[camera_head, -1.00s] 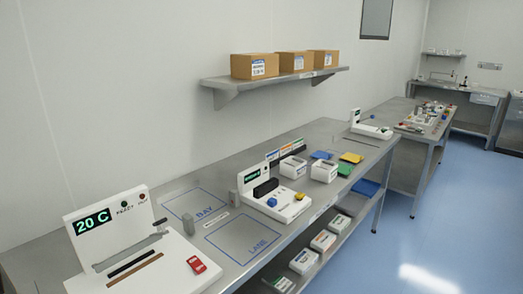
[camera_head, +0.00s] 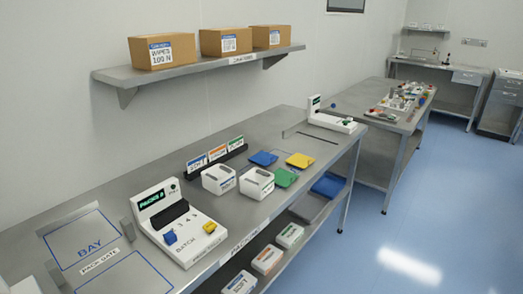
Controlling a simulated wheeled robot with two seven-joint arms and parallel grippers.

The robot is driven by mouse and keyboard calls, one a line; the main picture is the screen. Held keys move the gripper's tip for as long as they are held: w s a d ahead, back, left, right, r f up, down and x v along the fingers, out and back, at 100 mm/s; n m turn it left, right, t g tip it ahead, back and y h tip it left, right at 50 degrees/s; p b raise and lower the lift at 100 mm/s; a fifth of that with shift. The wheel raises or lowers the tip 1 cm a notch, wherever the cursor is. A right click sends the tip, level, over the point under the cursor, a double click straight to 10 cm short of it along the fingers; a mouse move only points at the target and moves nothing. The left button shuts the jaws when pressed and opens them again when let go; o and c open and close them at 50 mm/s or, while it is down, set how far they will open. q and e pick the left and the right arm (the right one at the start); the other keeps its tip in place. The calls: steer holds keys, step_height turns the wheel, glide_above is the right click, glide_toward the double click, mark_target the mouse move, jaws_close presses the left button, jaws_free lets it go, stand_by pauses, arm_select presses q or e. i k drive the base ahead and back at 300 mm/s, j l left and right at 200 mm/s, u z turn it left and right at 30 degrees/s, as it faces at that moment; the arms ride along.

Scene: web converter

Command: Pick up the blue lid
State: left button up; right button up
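A flat blue lid (camera_head: 263,158) lies on the steel bench, beyond two open white boxes. A green lid (camera_head: 284,178) and a yellow lid (camera_head: 300,160) lie close to it on its right. The nearer white box (camera_head: 219,179) and the other white box (camera_head: 257,183) stand upright in front of the lids. A larger blue flat piece (camera_head: 328,186) is on the lower shelf at the right. Neither of my grippers is in view.
A white device with a screen (camera_head: 178,225) stands on the steel bench (camera_head: 100,208), left of the boxes. A wall shelf with cartons (camera_head: 160,51) hangs above. Labelled boxes (camera_head: 267,259) sit on the lower shelf. Blue floor (camera_head: 390,235) is clear at right.

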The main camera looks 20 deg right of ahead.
mark_target(263, 158)
steer(key=i+l, duration=0.2)
steer(key=l, duration=0.3)
steer(key=i+l+u, duration=0.15)
steer(key=l, duration=0.3)
steer(key=i+l, duration=0.25)
steer(key=l, duration=0.25)
steer(key=i+l+u, duration=0.15)
steer(key=l, duration=0.35)
steer(key=i+l, duration=0.15)
steer(key=l, duration=0.4)
steer(key=i+l+u, duration=0.15)
steer(key=l, duration=0.35)
steer(key=i+l, duration=0.15)
steer(key=l, duration=0.4)
steer(key=i+l+u, duration=0.15)
steer(key=l, duration=0.4)
